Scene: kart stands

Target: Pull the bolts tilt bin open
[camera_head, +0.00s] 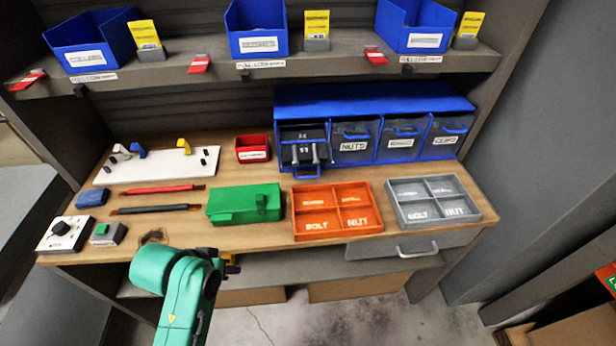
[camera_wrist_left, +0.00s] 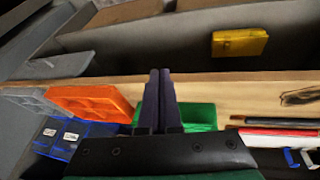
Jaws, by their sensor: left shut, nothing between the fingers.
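The blue tilt-bin cabinet (camera_head: 375,97) stands at the back right of the workbench. Its leftmost bin, the bolts bin (camera_head: 304,150), leans out with its top open, and grey bolt-like shapes show in it; its front label is not readable. The bins beside it, marked NUTS (camera_head: 354,140) and others, look shut. My left gripper (camera_wrist_left: 160,72) is shut and empty, its two dark fingers together. In the head view it is mostly hidden behind my green wrist, at the bench's front edge, well apart from the bolts bin. My right gripper is not in view.
A green case (camera_head: 243,204), an orange tray (camera_head: 336,210) and a grey tray (camera_head: 431,201) lie between the front edge and the cabinet. A small red bin (camera_head: 252,149) stands left of the cabinet. A shelf (camera_head: 270,66) with blue bins hangs above.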

